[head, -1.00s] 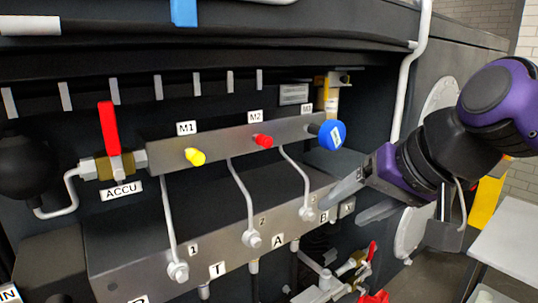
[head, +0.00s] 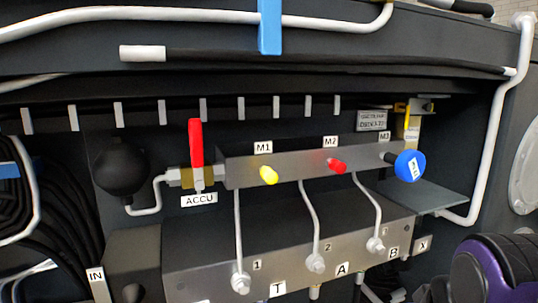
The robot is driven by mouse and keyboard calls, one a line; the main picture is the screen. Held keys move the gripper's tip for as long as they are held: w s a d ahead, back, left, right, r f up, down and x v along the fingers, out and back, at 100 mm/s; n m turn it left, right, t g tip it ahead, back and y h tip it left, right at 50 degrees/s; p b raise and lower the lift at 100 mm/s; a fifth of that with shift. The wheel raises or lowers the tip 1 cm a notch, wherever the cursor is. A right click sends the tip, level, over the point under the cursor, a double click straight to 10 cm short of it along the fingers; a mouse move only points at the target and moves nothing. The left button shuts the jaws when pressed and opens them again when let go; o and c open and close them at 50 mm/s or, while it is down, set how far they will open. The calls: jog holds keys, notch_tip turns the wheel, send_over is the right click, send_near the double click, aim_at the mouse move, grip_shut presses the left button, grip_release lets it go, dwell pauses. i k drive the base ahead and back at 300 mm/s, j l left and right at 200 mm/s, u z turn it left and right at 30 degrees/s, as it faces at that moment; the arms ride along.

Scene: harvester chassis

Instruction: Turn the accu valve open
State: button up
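The accu valve has a red lever handle (head: 196,143) that stands upright above a brass valve body (head: 177,178). The white ACCU label (head: 199,199) is just below it. The valve sits between a thin grey pipe on the left and the left end of the grey manifold block (head: 300,165). Nothing touches the handle. My gripper is outside the head view; only a purple and black part of my arm shows at the lower right, well away from the valve.
A black round accumulator (head: 121,172) is left of the valve. Yellow (head: 268,175), red (head: 337,166) and blue (head: 410,166) knobs stick out to its right. A lower block (head: 200,262) with pipes juts out below. The space in front of the handle is clear.

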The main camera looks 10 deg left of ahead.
aim_at(194, 123)
jog(key=u, duration=1.2)
